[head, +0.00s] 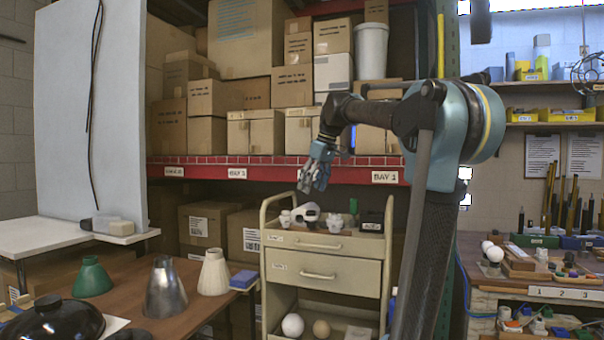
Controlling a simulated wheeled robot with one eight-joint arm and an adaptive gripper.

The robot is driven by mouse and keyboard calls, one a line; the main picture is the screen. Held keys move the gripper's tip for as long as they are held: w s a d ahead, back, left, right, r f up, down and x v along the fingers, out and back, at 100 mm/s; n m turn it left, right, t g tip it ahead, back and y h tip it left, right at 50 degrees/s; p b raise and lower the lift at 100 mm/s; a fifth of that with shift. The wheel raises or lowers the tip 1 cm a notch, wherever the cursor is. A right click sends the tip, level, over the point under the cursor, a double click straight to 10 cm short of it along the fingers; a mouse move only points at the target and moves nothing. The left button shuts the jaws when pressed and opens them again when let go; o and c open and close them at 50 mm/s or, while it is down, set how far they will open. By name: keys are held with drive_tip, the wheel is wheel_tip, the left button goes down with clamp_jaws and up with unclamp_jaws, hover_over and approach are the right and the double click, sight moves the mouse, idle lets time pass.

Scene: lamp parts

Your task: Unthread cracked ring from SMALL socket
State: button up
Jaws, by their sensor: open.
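My gripper (316,176) is open and empty, hanging from my raised arm above the grey drawer cart (330,290). On the cart's top lie small white parts (308,214), a small green part (353,206) and a dark box-shaped thing (371,221). The gripper is apart from them. I cannot make out the cracked ring or the small socket at this size. Several small parts (540,258) lie on the right bench, too small to identify.
A brown table (140,318) at left holds a green shade (92,277), a metal shade (166,290), a white shade (214,273) and a black dome (55,318). Shelves with cardboard boxes (292,88) stand behind the cart. The workbench (560,297) at right is crowded.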

drive_tip(key=w+a+r+n, duration=0.1)
drive_tip(key=w+a+r, duration=0.2)
drive_tip(key=w+r, duration=0.1)
approach(286, 217)
drive_tip(key=shift+n, duration=0.3)
drive_tip(key=w+f, duration=0.1)
drive_tip(key=f, duration=0.1)
drive_tip(key=w+a+f, duration=0.1)
drive_tip(key=w+f, duration=0.1)
drive_tip(key=f, duration=0.1)
drive_tip(key=w+a+f, duration=0.1)
drive_tip(key=f, duration=0.1)
drive_tip(key=shift+w+f, duration=0.15)
drive_tip(key=shift+f, duration=0.05)
drive_tip(key=c, duration=1.3)
drive_tip(key=shift+o, duration=0.2)
drive_tip(key=n, duration=0.1)
drive_tip(key=n+g, duration=0.1)
drive_tip(key=n+y, duration=0.1)
drive_tip(key=n, duration=0.1)
drive_tip(key=shift+w+d+g, duration=0.1)
drive_tip(key=shift+w+g, duration=0.15)
drive_tip(key=shift+g, duration=0.05)
drive_tip(key=shift+n+g, duration=0.5)
drive_tip(key=shift+n, duration=1)
drive_tip(key=shift+r, duration=0.1)
